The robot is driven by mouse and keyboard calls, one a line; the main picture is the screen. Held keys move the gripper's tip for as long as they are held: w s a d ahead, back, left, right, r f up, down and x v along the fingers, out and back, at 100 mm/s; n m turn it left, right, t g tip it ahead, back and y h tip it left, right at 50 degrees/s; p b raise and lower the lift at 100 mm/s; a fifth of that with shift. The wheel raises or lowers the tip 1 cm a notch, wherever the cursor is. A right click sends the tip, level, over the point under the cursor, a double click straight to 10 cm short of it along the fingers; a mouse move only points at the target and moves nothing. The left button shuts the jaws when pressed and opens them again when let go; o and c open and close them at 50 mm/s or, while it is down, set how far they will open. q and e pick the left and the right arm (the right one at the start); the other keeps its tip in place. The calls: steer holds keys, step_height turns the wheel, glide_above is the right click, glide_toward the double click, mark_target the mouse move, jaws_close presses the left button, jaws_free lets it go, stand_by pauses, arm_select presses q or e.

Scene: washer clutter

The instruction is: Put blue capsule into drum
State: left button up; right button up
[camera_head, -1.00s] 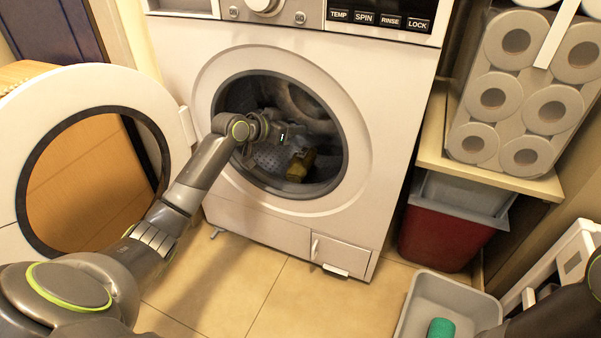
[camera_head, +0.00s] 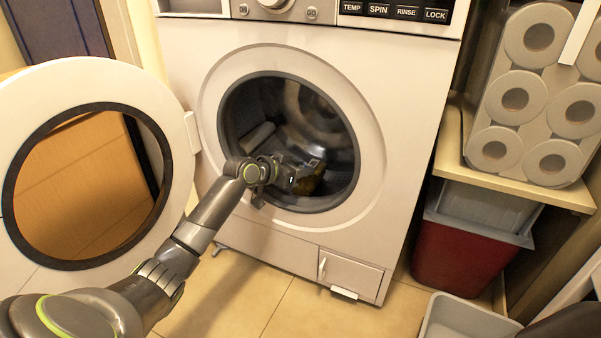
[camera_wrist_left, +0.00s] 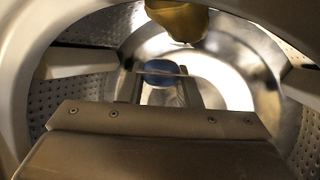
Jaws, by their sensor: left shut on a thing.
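The blue capsule (camera_wrist_left: 160,67) shows in the left wrist view as a small rounded blue patch between the fingers of my left gripper (camera_wrist_left: 163,78). The gripper is shut on it. In the head view my left gripper (camera_head: 308,172) reaches through the round opening of the washer into the drum (camera_head: 318,118), low and right of the middle. The capsule is hidden there. The perforated drum wall (camera_wrist_left: 95,92) surrounds the gripper in the wrist view. My right gripper is out of view; only a dark part of that arm shows at the bottom right.
A yellow-brown object (camera_wrist_left: 178,18) lies in the drum close by the gripper. The washer door (camera_head: 100,75) stands open at left. A grey tub (camera_head: 455,318), a red bin (camera_head: 455,255) and a shelf (camera_head: 520,186) with toilet rolls (camera_head: 515,98) are at right.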

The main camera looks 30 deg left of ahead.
arm_select(q)
steer(key=shift+r, duration=0.15)
steer(key=shift+f, duration=0.65)
steer(key=o, duration=0.9)
steer(key=shift+o, duration=0.2)
steer(key=shift+r, duration=0.15)
